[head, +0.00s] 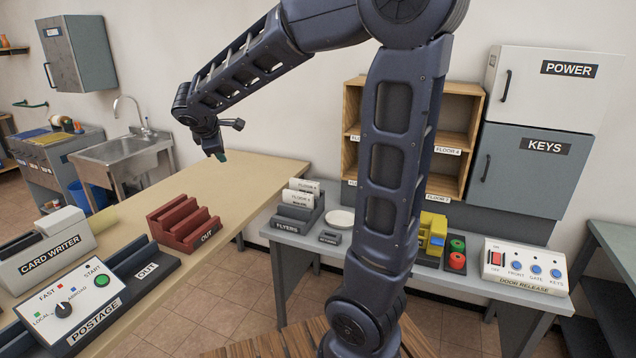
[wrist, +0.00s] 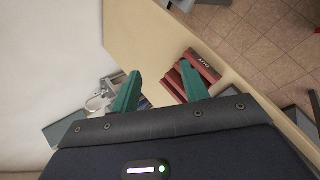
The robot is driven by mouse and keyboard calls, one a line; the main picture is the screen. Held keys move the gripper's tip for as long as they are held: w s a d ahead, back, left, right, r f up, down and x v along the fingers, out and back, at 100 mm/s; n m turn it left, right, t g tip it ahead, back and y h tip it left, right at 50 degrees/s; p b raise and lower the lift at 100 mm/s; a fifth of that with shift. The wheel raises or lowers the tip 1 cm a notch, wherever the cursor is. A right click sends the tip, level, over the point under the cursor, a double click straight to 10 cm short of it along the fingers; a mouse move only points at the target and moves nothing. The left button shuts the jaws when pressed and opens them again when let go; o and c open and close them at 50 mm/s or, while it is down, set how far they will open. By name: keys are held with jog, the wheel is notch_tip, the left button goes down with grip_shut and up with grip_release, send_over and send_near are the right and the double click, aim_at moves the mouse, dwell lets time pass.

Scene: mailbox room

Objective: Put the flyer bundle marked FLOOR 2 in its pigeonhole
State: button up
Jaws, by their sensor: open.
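The grey FLYERS holder (head: 288,227) stands at the left end of the grey table. It holds white flyer bundles (head: 299,198) with FLOOR labels; the numbers are too small to read surely. The wooden pigeonhole unit (head: 462,110) is on the wall behind the table. My arm hides its middle. Labels under its right compartments show FLOOR, the upper one seemingly 4; left labels are partly hidden. My gripper (head: 221,156) is raised over the wooden counter, left of the holder and apart from it. In the wrist view its green fingers (wrist: 160,85) are open and empty.
A red OUT rack (head: 185,222) and a black CUT tray (head: 138,270) stand on the wooden counter (head: 240,182). A white plate (head: 340,219), a yellow device (head: 432,232) and the DOOR RELEASE box (head: 522,266) are on the table. KEYS (head: 520,175) and POWER (head: 545,95) cabinets hang right.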

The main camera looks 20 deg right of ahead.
jog(key=s+d+f+m+g+y, duration=0.2)
jog(key=s+d+f+m+g, duration=0.1)
jog(key=s+d+m, duration=1.3)
jog(key=s+d, duration=0.5)
jog(key=s, duration=0.3)
jog(key=shift+y, duration=0.4)
jog(key=shift+o, duration=0.4)
jog(key=shift+s+f+m, duration=0.25)
jog(key=shift+s+m, duration=0.25)
